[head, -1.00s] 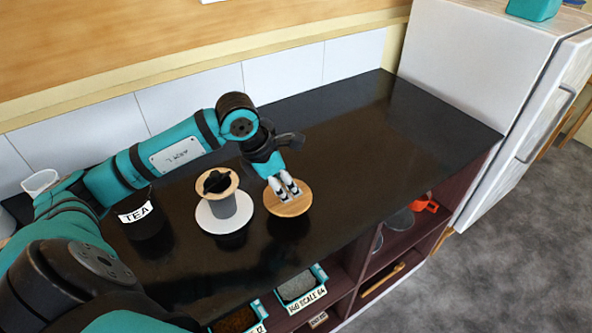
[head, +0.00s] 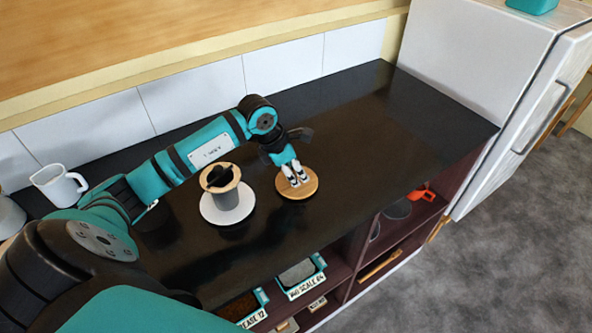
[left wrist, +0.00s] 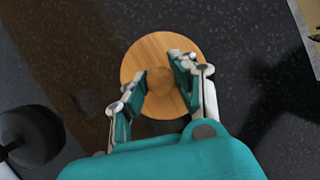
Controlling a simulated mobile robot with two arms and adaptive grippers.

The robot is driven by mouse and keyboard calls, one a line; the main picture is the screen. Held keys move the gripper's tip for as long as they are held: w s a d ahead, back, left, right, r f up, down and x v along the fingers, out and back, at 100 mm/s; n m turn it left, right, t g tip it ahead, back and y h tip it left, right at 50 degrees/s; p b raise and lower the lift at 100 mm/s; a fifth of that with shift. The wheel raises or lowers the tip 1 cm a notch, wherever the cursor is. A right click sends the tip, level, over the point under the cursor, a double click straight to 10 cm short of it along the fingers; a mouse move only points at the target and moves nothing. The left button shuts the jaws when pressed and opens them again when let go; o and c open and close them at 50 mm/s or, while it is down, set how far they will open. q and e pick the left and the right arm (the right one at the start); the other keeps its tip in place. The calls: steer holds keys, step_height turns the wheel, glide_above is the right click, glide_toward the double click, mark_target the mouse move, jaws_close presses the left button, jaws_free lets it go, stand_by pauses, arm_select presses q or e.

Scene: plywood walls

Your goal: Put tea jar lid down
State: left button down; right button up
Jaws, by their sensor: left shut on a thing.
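The tea jar lid (head: 311,184) is a round, light wooden disc at mid-counter. It also shows in the left wrist view (left wrist: 146,55). My left gripper (head: 296,181) points down over its middle. In the left wrist view its fingers (left wrist: 160,88) are closed around the small central knob. The lid is level and low over the black counter (head: 370,130); I cannot tell whether it touches. The tea jar is not visible now. My right gripper is out of view.
A white mug (head: 58,186) is at the far left. Shelves with labelled bins (head: 300,277) lie below the front edge. The counter right of the lid is clear.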

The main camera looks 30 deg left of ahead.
arm_select(q)
steer(key=c, duration=1.1)
jaws_free()
steer(key=shift+f, duration=0.1)
steer(key=shift+o, duration=0.2)
steer(key=shift+r, duration=0.25)
steer(key=shift+s+a+r, duration=0.1)
steer(key=shift+a+r, duration=0.05)
steer(key=shift+r, duration=0.1)
steer(key=b+v, duration=0.2)
steer(key=v, duration=0.9)
steer(key=shift+r, duration=0.2)
steer(key=shift+f, duration=0.1)
